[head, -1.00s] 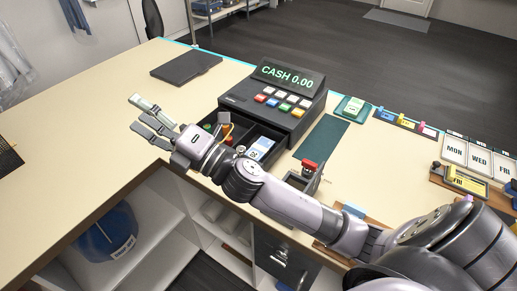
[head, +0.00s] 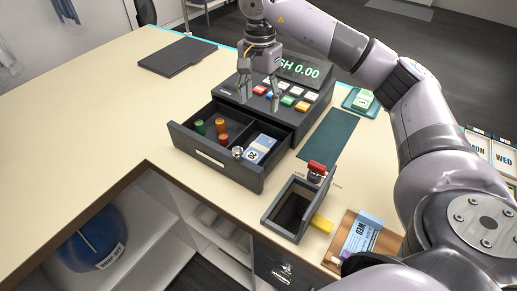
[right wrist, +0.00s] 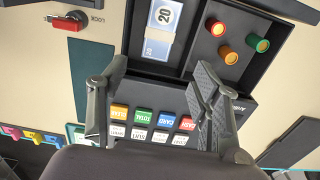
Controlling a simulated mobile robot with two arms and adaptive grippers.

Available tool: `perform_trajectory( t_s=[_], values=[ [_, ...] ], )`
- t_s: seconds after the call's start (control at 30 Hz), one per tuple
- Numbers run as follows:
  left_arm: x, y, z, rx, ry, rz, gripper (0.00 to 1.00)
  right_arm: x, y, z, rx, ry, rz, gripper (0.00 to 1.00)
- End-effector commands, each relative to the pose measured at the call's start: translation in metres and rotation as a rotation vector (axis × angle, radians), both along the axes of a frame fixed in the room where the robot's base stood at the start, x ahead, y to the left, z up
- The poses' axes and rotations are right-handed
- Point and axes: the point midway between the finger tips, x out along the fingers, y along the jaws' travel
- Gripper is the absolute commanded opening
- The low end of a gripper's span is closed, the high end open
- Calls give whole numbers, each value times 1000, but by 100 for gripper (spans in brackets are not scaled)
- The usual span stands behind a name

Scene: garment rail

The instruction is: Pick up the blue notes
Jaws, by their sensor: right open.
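In the right wrist view the notes (right wrist: 162,22) lie at the top centre, beyond the fingertips. My right gripper (head: 257,98) is open and empty, pointing down over the register's keys, behind the drawer. In the right wrist view the gripper (right wrist: 160,75) has its fingers wide apart, with the coloured keys between them. The notes are apart from the fingers. My left gripper is not in view.
The drawer's left compartment holds green and orange-red cylinders (head: 221,127). An open dark box (head: 292,207) with a red knob (head: 317,168) stands right of the drawer.

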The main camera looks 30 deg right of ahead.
Motion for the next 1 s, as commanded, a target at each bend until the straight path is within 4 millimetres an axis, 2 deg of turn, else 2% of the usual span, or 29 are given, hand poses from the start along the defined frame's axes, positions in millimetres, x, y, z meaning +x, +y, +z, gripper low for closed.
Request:
perform_trajectory(
  t_s=[0.5,0.77,0.93,1.0],
  values=[
    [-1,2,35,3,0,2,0,-1,0,-100,-2,7,0,58],
    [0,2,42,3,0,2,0,-1,-1,-120,-1,6,2,58],
    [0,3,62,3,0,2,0,1,-5,-142,-1,7,0,58],
    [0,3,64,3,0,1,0,2,-5,-154,0,6,1,58]
  ],
)
